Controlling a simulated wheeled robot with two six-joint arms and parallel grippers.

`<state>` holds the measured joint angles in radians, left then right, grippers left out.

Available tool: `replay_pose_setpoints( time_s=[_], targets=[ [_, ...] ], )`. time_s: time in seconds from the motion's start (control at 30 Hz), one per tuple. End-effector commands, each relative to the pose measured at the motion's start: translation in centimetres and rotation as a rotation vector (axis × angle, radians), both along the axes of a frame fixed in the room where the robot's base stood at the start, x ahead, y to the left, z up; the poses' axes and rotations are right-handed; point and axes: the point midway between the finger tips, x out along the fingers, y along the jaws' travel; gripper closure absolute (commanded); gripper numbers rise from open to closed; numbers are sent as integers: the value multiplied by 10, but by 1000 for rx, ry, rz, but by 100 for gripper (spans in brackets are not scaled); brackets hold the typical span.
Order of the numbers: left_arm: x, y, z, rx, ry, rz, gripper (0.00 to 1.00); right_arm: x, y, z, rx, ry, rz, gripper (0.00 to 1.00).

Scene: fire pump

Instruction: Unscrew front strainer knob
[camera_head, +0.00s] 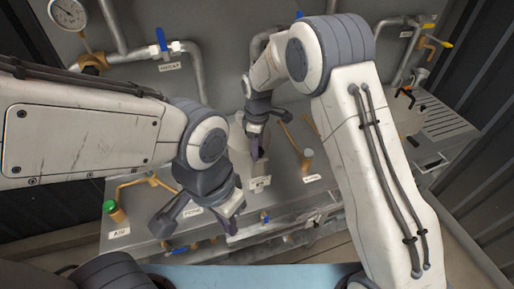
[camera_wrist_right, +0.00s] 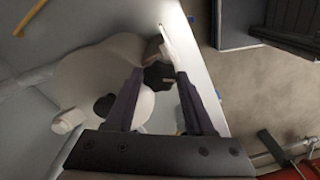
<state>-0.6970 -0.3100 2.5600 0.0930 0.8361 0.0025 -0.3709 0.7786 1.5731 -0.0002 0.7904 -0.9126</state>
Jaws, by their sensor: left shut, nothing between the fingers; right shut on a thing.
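The white strainer body (camera_head: 238,138) stands on the metal bench in the head view, partly hidden by my arms. It also shows as a pale rounded shape in the right wrist view (camera_wrist_right: 92,72). A dark front knob (camera_wrist_right: 158,76) sits between the fingertips of my right gripper (camera_wrist_right: 160,74), which is shut on it. In the head view my right gripper (camera_head: 255,152) points down at the strainer's front, and the knob cannot be made out clearly there. My left gripper (camera_head: 230,224) is shut and empty, lower and left of the strainer, near the bench's front edge.
A pressure gauge (camera_head: 68,13) and a blue-handled valve (camera_head: 162,40) are on the back wall pipes. A green-capped fitting (camera_head: 112,210) stands at the bench's left. Another capped fitting (camera_head: 307,160) stands right of the strainer. A slotted tray (camera_head: 445,122) is at the right.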

Motion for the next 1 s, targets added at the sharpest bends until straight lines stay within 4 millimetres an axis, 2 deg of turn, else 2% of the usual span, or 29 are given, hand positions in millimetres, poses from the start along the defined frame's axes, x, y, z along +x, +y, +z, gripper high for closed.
replay_pose_setpoints(
  time_s=[0.2, 0.5, 1.0],
  targets=[
    [0, 0, -2, 0, 0, 0, 100, 1, 0, 1, 2, -2, 182, 100],
    [0, 0, -3, 0, 0, 0, 100, 1, 0, 2, 2, -2, 354, 100],
    [0, 0, -4, 0, 0, 0, 100, 1, 0, 2, 1, -3, 428, 100]
  ],
)
